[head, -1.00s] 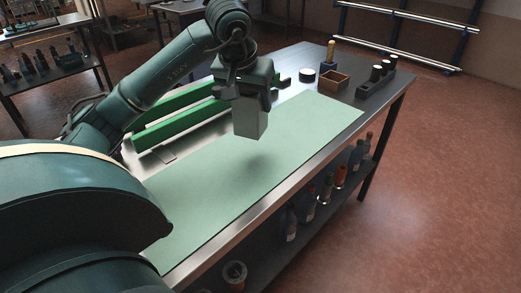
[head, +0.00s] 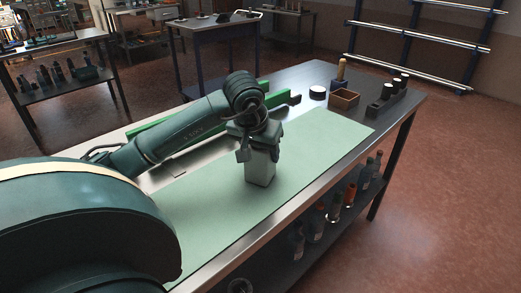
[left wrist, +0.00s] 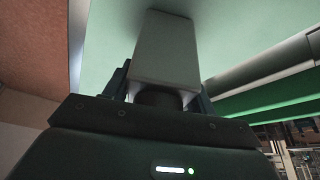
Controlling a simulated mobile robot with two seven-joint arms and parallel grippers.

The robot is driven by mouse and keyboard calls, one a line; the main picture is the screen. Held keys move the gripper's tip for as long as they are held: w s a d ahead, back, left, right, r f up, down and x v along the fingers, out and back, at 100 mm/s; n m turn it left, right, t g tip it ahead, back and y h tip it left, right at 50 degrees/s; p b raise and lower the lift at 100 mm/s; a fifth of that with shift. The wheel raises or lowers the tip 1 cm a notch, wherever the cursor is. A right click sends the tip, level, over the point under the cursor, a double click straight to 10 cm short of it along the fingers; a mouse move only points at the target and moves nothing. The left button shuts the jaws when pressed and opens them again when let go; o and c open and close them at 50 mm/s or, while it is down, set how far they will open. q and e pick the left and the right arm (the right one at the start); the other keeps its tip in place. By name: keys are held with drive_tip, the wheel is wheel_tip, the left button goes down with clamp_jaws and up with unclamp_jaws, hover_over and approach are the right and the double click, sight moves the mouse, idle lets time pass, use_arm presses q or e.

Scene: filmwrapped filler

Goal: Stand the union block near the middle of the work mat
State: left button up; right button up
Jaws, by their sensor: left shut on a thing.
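The union block (head: 261,170) is a plain light-grey upright block. My left gripper (head: 259,148) is shut on its upper part from above. The block's lower end is at or just above the pale green work mat (head: 215,205), around the mat's middle; I cannot tell for sure whether it touches. In the left wrist view the grey block (left wrist: 166,48) extends from between the fingers (left wrist: 162,92) toward the green mat (left wrist: 108,45). The block's top is hidden by the gripper. My right gripper is not in view.
Green rails (head: 170,123) lie along the mat's far side, behind my left arm. At the table's far right end are a round black-and-white puck (head: 317,92), a wooden tray (head: 344,98) and a dark holder (head: 387,98). Bottles stand on the shelf below. The mat around the block is clear.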

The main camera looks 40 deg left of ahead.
use_arm(q)
drive_tip(key=shift+f, duration=0.1)
drive_tip(key=o, duration=1.5)
drive_tip(key=shift+s+r, duration=0.1)
drive_tip(key=shift+r, duration=0.45)
drive_tip(key=v, duration=1.1)
drive_tip(key=shift+d+p, duration=0.1)
drive_tip(key=shift+p, duration=0.25)
